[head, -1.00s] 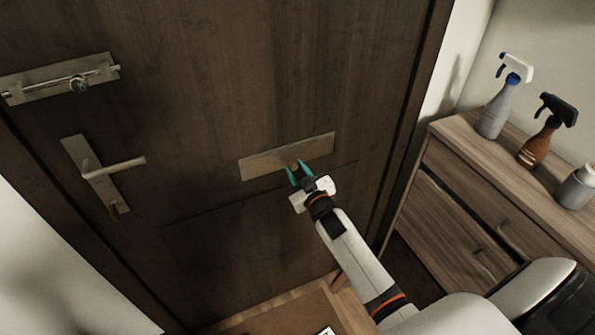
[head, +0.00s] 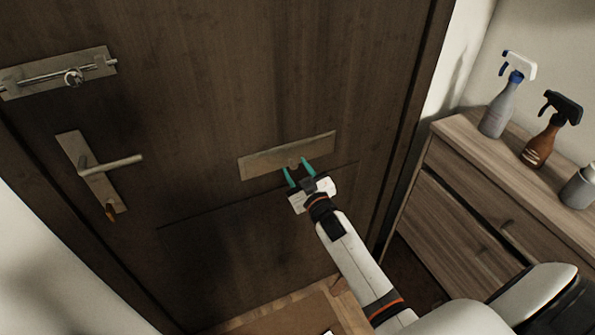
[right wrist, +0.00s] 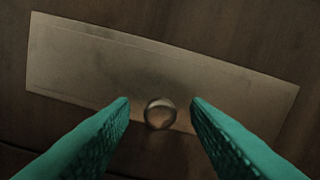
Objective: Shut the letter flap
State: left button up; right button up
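The letter flap (head: 262,162) is a flat brass-coloured plate on the dark wooden door, and it looks flush with the door. It fills much of the right wrist view (right wrist: 120,65). A small round knob (right wrist: 160,114) sits at its lower edge. My right gripper (head: 296,172) is open just in front of the flap. Its teal fingers stand apart on either side of the knob in the right wrist view, with a gap to it on both sides. Nothing is held. My left gripper is not in view.
A door handle (head: 112,164) with a key and a slide bolt (head: 60,73) are on the door's left. A wooden cabinet (head: 455,190) stands at the right, bearing a grey spray bottle (head: 498,110), a brown spray bottle (head: 540,145) and a grey container (head: 578,190).

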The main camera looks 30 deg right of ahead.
jog(key=s+b, duration=0.1)
jog(key=s, duration=1.1)
jog(key=shift+a+f, duration=0.3)
jog(key=shift+f, duration=0.05)
